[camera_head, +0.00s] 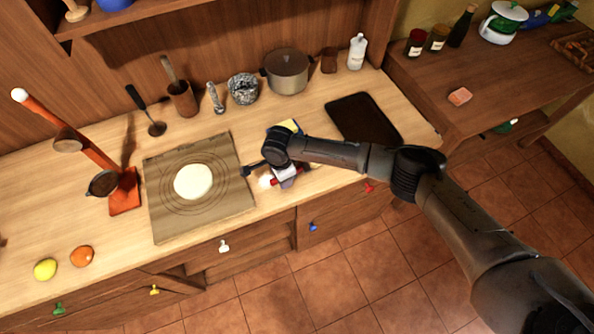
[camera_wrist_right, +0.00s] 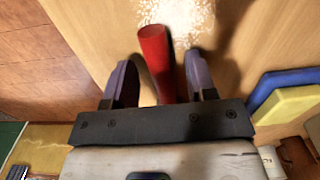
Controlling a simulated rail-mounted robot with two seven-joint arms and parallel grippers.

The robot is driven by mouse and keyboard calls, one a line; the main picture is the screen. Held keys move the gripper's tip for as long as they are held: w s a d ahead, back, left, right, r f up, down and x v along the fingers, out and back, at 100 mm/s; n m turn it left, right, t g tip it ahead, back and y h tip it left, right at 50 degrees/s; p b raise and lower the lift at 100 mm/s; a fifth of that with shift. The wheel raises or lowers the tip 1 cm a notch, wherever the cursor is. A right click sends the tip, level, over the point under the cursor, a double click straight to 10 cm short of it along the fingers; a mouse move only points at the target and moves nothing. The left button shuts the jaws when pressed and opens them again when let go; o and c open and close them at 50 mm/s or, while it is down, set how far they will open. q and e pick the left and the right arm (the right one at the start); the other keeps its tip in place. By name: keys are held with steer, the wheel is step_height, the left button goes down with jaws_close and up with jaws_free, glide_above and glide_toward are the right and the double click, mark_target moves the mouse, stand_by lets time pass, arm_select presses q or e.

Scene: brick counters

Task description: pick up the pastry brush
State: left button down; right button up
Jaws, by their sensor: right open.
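The pastry brush shows in the right wrist view as a red handle (camera_wrist_right: 155,52) on the wooden counter. A white speckled patch lies by its far end; I cannot tell whether it is bristles or flour. In the head view a small red part of it (camera_head: 273,183) shows beside a white patch near the counter's front edge, partly covered by my arm. My right gripper (camera_wrist_right: 161,62) is open, with a finger on each side of the handle and visible gaps. It also shows in the head view (camera_head: 286,176). My left gripper is in neither view.
A pastry board (camera_head: 160,217) with flat dough (camera_head: 193,181) lies left of my right gripper. A dark tray (camera_head: 362,118) lies behind my right arm. A blue-and-yellow item (camera_wrist_right: 290,103) is close on the right in the wrist view. A pot (camera_head: 288,73) stands farther back.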

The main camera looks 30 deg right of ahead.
jaws_close()
stand_by(0.5)
steer(key=shift+f, duration=0.1)
stand_by(0.9)
